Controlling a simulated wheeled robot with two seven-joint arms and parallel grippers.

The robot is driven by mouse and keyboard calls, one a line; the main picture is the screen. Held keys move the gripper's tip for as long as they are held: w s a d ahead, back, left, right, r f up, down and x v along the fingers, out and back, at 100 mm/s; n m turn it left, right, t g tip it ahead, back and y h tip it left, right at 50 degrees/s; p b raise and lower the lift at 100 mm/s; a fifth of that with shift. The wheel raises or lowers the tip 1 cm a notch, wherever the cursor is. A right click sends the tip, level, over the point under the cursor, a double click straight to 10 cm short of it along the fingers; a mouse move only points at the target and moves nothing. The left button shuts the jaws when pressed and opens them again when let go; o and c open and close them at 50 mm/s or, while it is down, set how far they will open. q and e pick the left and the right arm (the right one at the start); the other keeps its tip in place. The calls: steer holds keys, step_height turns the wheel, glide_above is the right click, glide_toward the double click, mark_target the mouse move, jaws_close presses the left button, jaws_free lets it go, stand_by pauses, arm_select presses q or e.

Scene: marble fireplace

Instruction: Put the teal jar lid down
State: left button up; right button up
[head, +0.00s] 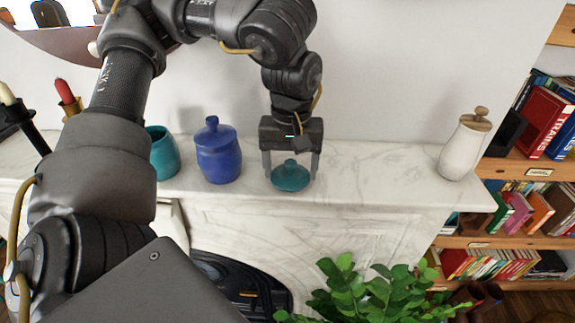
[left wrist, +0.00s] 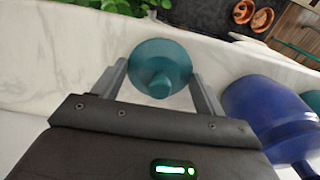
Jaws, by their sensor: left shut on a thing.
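The teal jar lid (head: 290,177) is round with a knob on top. It is between the fingers of my left gripper (head: 291,170), at or just above the front part of the marble mantel; I cannot tell whether it touches the marble. In the left wrist view the lid (left wrist: 160,66) shows knob towards the camera, between the two fingers of the gripper (left wrist: 162,82). The teal jar (head: 163,152) stands open on the mantel to the left, partly hidden by my arm. My right gripper is not in view.
A lidded blue jar (head: 218,152) stands between the teal jar and my gripper. A white jar with a wooden top (head: 464,148) stands at the mantel's right end. The marble mantel (head: 385,170) is clear between gripper and white jar. A plant (head: 375,290) is below.

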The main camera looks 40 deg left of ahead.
mark_target(290, 163)
arm_select(q)
steer(key=shift+w, duration=0.1)
steer(key=shift+s+a+f, duration=0.15)
steer(key=shift+s+f, duration=0.05)
steer(key=shift+s, duration=0.1)
steer(key=o, duration=1)
steer(key=shift+w, duration=0.1)
steer(key=shift+r, duration=0.15)
steer(key=shift+w+r, duration=0.1)
steer(key=shift+r, duration=0.25)
step_height(290, 163, up, 12)
steer(key=shift+f, duration=0.25)
